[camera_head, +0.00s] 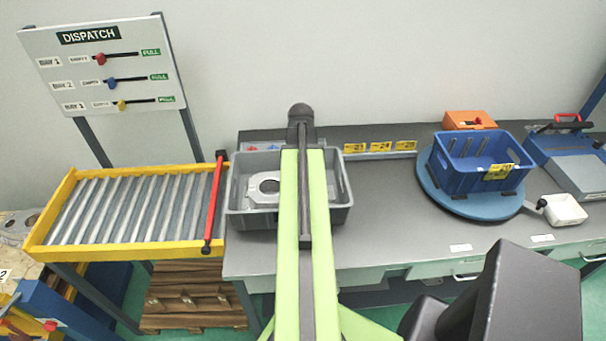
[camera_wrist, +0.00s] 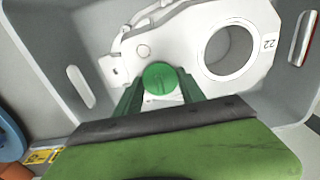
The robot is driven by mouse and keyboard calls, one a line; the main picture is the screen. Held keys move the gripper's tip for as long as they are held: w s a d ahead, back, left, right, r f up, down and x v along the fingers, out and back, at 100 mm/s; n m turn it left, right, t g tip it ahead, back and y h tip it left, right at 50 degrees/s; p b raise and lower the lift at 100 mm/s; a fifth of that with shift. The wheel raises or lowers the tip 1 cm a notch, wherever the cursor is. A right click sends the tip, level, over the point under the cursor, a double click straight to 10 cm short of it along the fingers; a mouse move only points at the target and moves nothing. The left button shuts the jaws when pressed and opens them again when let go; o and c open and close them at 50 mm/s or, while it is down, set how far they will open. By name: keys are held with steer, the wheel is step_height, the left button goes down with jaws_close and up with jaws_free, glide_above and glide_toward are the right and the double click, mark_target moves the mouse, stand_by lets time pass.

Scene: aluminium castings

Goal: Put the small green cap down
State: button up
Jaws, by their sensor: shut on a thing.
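My gripper (camera_wrist: 158,88) is shut on the small green cap (camera_wrist: 160,77), which sits between the two green fingers with its round top showing. Behind the cap in the wrist view is a pale casting (camera_wrist: 180,40) marked 22, with a large round hole to the right of the cap. The casting lies in a grey crate (camera_wrist: 50,62); its left part also shows in the head view (camera_head: 264,187). I cannot tell whether the cap touches the casting. In the head view my arm covers the middle of the grey crate (camera_head: 338,215) and hides the cap.
A yellow-framed roller conveyor (camera_head: 130,210) with a red bar (camera_head: 214,200) stands left of the crate. A blue bin (camera_head: 480,160) sits on a blue turntable (camera_head: 436,190) at right, beside a small white box (camera_head: 566,209). The grey bench (camera_head: 390,210) between crate and turntable is clear.

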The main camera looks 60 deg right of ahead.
steer(key=shift+s+a+f, duration=0.25)
steer(key=shift+a+f, duration=0.1)
steer(key=shift+f, duration=0.15)
steer(key=o, duration=1.3)
steer(key=shift+a+b, duration=0.1)
steer(key=shift+b, duration=0.25)
steer(key=r+p, duration=0.8)
steer(key=p, duration=0.1)
steer(key=d+r+p, duration=0.1)
steer(key=r+p, duration=0.3)
steer(key=r, duration=0.1)
steer(key=shift+w+p, duration=0.3)
steer(key=shift+p, duration=0.1)
